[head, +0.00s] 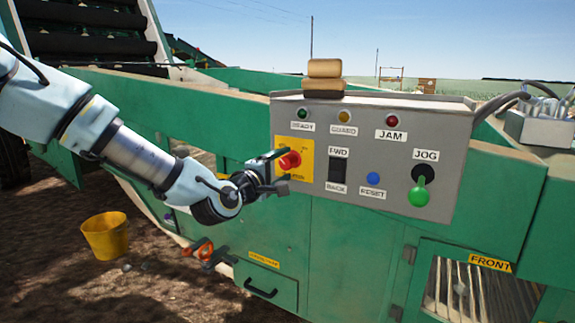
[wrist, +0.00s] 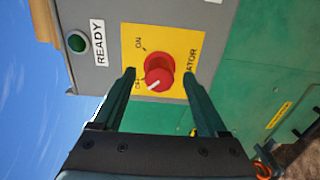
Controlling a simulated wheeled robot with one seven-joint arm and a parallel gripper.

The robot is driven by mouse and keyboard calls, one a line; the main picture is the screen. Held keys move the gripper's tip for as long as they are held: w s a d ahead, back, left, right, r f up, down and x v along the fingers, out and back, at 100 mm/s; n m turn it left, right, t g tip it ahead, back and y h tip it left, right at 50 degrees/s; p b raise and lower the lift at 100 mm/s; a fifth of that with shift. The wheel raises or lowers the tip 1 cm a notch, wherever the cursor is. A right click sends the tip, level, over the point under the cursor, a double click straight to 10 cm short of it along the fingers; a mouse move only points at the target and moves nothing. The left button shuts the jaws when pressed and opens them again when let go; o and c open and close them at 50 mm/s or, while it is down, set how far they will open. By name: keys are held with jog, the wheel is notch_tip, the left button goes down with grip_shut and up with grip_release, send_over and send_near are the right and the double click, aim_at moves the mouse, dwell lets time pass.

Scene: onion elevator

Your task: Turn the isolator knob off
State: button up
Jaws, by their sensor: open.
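The red isolator knob (head: 290,161) sits on a yellow plate (head: 307,160) at the left of the grey control panel. In the wrist view the knob (wrist: 158,70) is round, and its white pointer mark slants to the lower left, towards the partly covered OFF label (wrist: 137,85). The ON label (wrist: 138,43) is above it in that view. My gripper (wrist: 160,74) is open, with one dark green finger on each side of the knob. A gap shows on both sides; I cannot tell how far the fingertips are from the plate. In the head view my gripper (head: 278,170) partly covers the plate.
The panel (head: 455,130) also carries lamps, a black FWD/BACK switch (head: 338,170), a blue RESET button (head: 373,178) and a green JOG lever (head: 418,190). Tan blocks (head: 325,72) sit on top. A yellow bucket (head: 106,235) stands on the ground at left.

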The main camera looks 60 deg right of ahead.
jog(key=a, duration=0.8)
dwell(0.4)
